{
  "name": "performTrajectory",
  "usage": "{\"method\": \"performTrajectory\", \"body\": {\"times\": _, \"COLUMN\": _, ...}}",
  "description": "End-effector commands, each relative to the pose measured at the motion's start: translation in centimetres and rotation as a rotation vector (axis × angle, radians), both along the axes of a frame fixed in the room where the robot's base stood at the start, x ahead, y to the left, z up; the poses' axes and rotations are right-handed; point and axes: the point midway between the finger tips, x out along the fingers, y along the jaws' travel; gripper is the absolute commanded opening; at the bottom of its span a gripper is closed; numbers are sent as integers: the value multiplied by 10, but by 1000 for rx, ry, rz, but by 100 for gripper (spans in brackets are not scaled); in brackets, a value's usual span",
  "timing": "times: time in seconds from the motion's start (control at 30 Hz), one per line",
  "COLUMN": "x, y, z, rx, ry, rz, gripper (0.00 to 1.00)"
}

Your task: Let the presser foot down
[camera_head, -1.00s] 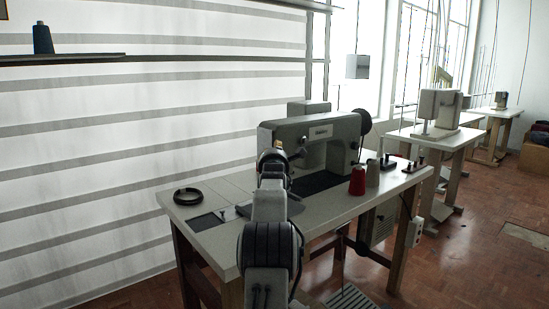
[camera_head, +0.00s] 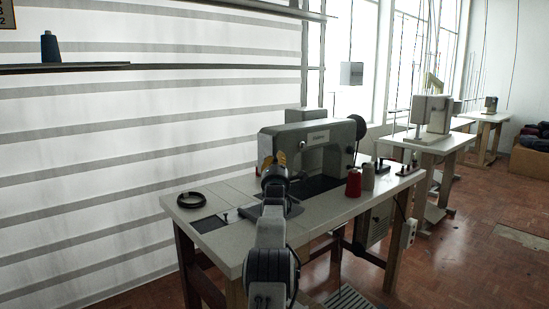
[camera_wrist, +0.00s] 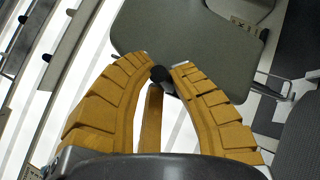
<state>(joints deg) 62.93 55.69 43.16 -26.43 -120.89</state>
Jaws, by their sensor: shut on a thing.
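The grey sewing machine (camera_head: 331,132) stands on a pale table (camera_head: 330,221). My gripper (camera_head: 279,159) is at the near, left end of the machine's head, with its yellow fingers partly hidden by my wrist. In the wrist view my gripper (camera_wrist: 166,70) has its two fingertips closed around a small dark knob (camera_wrist: 160,74), beside the machine's grey body (camera_wrist: 190,45). The knob looks like the end of the presser-foot lever, but its stem is not clear. The presser foot and needle area are hidden behind my arm.
A red thread cone (camera_head: 354,183) and a grey cone (camera_head: 368,177) stand right of the machine. A dark ring (camera_head: 191,200) lies on the table's left end. Shelves with a blue cone (camera_head: 50,47) line the left wall. More sewing tables stand at the right.

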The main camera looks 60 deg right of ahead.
Motion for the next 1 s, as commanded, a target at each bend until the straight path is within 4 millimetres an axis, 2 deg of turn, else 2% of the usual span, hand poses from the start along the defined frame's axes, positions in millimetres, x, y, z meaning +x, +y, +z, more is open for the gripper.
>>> {"method": "performTrajectory", "body": {"times": 0.23, "x": -1, "y": -1, "z": -5, "rx": 7, "ry": 5, "rz": -2, "gripper": 0}}
{"method": "performTrajectory", "body": {"times": 0.27, "x": -1, "y": -1, "z": -5, "rx": 8, "ry": 5, "rz": -3, "gripper": 20}}
{"method": "performTrajectory", "body": {"times": 0.6, "x": 0, "y": -1, "z": -3, "rx": 4, "ry": 3, "rz": -1, "gripper": 49}}
{"method": "performTrajectory", "body": {"times": 1.0, "x": -1, "y": 2, "z": -2, "rx": 3, "ry": 3, "rz": 0, "gripper": 49}}
